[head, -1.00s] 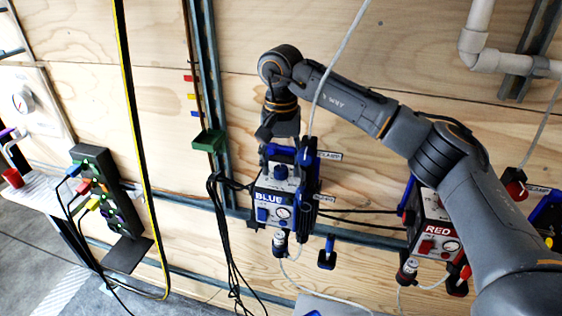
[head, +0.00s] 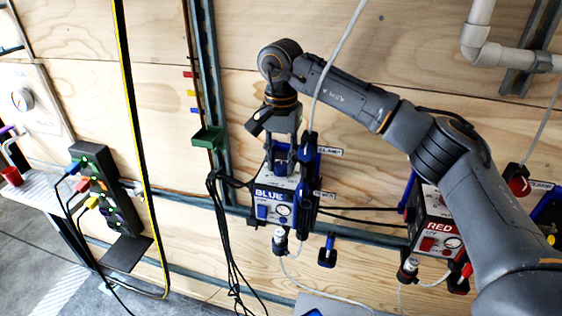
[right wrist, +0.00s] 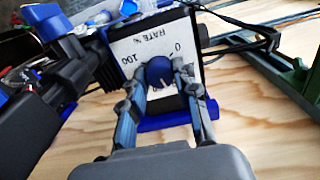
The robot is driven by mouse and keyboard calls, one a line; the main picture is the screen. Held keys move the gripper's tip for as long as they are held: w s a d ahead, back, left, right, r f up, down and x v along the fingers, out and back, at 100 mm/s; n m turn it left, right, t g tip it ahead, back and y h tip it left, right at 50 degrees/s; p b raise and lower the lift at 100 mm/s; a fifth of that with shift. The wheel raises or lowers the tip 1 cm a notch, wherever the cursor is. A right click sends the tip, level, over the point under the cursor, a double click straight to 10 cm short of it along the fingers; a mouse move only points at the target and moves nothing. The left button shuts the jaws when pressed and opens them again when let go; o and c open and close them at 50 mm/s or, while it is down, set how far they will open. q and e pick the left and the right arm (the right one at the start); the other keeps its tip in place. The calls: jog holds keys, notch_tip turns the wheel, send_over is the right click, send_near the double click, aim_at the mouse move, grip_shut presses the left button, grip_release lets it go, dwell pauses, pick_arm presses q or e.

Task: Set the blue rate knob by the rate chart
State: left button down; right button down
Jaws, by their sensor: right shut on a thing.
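The blue rate knob (right wrist: 160,72) sits on the white panel (right wrist: 130,52) marked "RATE %", "0" and "100" in the right wrist view. A pale pointer line shows on the knob. My right gripper (right wrist: 163,80) has its two fingers on either side of the knob and is shut on it. I cannot make out a rate chart. My left gripper is not in view.
The box labelled RED (head: 436,232) hangs to the right, partly behind my right arm. Black cables (head: 222,235) hang left of the blue box. A green bin (head: 208,138) sits on the wall rail. A power strip (head: 105,190) stands at left.

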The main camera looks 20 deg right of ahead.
aim_at(281, 164)
jog(key=m, duration=0.3)
jog(key=shift+m+b, duration=0.3)
jog(key=shift+b, duration=0.1)
jog(key=shift+m+b, duration=0.35)
jog(key=shift+m, duration=1.35)
jog(key=c, duration=1)
grip_release()
jog(key=shift+r, duration=0.15)
notch_tip(281, 164, up, 12)
jog(key=shift+f, duration=0.2)
